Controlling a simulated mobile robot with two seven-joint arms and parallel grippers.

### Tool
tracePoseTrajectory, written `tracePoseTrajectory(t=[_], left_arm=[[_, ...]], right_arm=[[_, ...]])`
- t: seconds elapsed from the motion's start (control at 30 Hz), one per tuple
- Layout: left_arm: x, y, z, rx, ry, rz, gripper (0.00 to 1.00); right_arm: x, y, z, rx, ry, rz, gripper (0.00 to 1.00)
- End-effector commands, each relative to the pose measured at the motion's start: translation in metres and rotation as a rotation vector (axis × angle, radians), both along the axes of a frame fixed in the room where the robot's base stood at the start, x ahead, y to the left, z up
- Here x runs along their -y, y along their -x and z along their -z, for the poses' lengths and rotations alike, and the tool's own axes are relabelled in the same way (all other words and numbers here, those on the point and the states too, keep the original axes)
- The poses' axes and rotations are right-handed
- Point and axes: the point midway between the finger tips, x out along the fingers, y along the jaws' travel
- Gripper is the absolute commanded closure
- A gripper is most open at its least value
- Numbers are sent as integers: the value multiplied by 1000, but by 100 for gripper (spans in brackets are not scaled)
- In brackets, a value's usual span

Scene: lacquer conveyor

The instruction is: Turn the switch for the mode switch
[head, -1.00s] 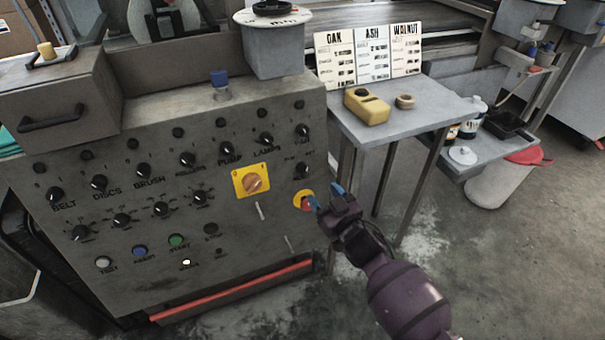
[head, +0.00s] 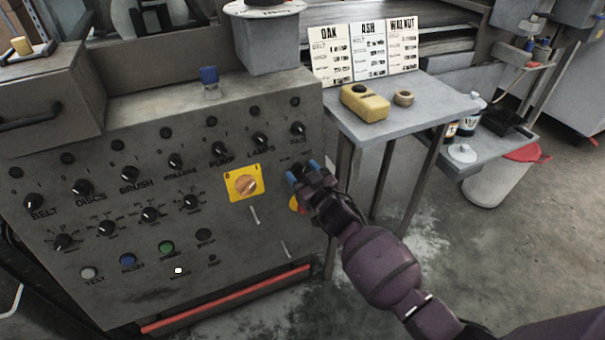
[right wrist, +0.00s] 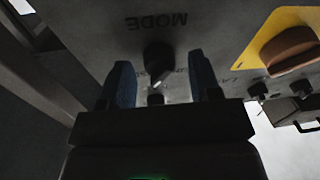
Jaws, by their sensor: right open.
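The mode switch is a black knob (right wrist: 157,58) under the label MODE, which reads upside down in the right wrist view. A pale pointer mark shows near the knob's lower end. My right gripper (right wrist: 162,72) is open, with one blue fingertip on each side of the knob and gaps visible between them. I cannot tell how deep the tips reach around it. In the head view the right gripper (head: 303,170) is at the right edge of the grey control panel (head: 215,270) and hides most of the mode switch. My left gripper is not in view.
A yellow plate with an orange rotary switch (head: 245,184) sits left of the gripper. A red-and-yellow button (head: 295,204) is partly hidden below it. Several black knobs fill the panel. A side table (head: 415,100) stands right, holding a yellow device (head: 365,104).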

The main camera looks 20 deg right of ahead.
Motion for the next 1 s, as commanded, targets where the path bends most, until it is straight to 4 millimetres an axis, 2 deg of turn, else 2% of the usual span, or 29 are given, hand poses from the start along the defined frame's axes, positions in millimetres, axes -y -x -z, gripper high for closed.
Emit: tracePoseTrajectory(t=[0.13, 0.17, 0.47, 0.77, 1.0], left_arm=[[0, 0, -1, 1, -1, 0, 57], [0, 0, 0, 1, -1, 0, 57], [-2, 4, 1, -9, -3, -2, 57], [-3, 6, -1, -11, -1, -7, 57], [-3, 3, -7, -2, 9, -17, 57]], right_arm=[[0, 0, 0, 0, 0, 0, 43], [0, 0, 0, 0, 0, 0, 46], [0, 0, 0, 0, 0, 0, 92], [0, 0, -2, 4, 38, -7, 92], [0, -1, -6, 10, 175, -32, 92]])
